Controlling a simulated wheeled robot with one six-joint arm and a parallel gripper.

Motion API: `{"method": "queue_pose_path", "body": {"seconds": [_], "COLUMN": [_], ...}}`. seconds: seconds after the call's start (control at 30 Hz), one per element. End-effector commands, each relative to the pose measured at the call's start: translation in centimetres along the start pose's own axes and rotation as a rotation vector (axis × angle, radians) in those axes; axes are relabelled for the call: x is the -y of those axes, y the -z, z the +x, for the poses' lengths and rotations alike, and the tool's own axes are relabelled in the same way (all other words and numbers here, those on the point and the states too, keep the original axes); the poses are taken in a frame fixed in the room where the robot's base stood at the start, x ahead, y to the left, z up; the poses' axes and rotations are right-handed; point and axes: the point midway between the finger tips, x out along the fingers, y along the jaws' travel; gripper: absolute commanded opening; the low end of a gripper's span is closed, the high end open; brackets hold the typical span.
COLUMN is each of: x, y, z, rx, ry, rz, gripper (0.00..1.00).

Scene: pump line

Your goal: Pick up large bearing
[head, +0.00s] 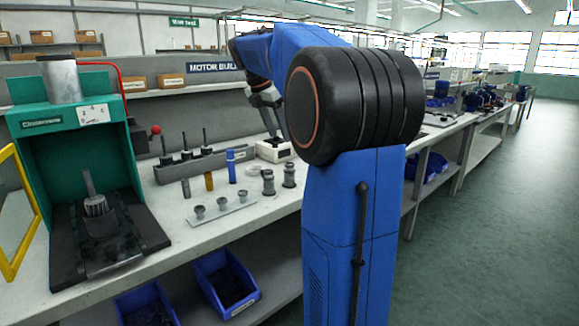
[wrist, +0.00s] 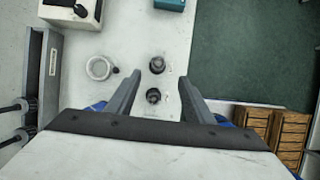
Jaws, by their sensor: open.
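In the wrist view a pale ring (wrist: 99,68) lies flat on the bench, left of my gripper's left finger; it looks like the large bearing, though I cannot be sure. It shows small in the head view (head: 254,170). My gripper (wrist: 160,78) is open and empty above the bench. Two dark round-topped parts (wrist: 157,64) show between and just beyond its fingers. In the head view these look like two upright grey parts (head: 268,183). My arm partly hides that area.
A white box (head: 275,151) with a black top piece stands near the ring. A grey rack (head: 190,167) with upright rods is to the left. A plate with several small knobs (head: 220,211), a blue cylinder (head: 231,167) and a green press (head: 85,150) share the bench.

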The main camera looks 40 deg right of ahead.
Motion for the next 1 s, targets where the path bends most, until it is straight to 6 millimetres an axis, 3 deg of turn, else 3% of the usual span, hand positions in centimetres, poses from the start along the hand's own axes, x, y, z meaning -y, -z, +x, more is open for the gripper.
{"method": "queue_pose_path", "body": {"seconds": [0.23,0.53,0.8,1.0], "x": [0.0,0.0,-0.3,-0.3], "y": [0.0,0.1,0.2,0.2], "z": [4.2,6.2,9.7,10.8], "rx": [-0.001,-0.001,-0.001,0.0], "ry": [0.001,0.001,0.002,0.0], "rz": [0.001,0.001,0.002,0.001], "gripper": [0.48,0.48,0.48,0.48]}}
